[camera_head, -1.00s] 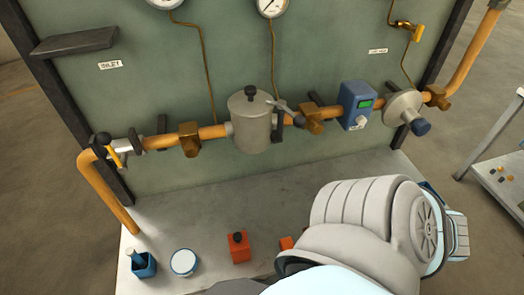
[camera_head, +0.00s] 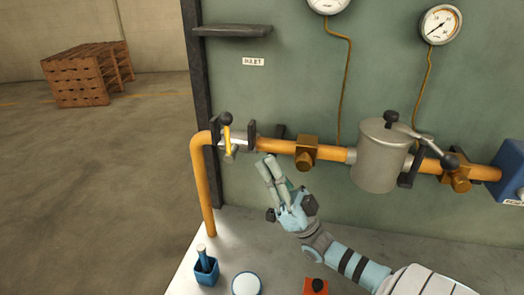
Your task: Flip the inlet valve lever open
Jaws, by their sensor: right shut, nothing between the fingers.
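The inlet valve (camera_head: 236,142) sits on the orange pipe at its left end, below the INLET label (camera_head: 253,62). Its yellow lever (camera_head: 227,138) points downward, across the pipe, with a dark knob (camera_head: 225,118) above it. My right gripper (camera_head: 267,166) is shut and empty. It is just right of the valve and slightly below the pipe, its fingers pointing up and left. It looks apart from the lever. My left gripper is not in view.
The orange pipe (camera_head: 331,154) runs right through a brass fitting (camera_head: 306,153) to a grey filter pot (camera_head: 380,155). Pallets (camera_head: 80,80) are far left.

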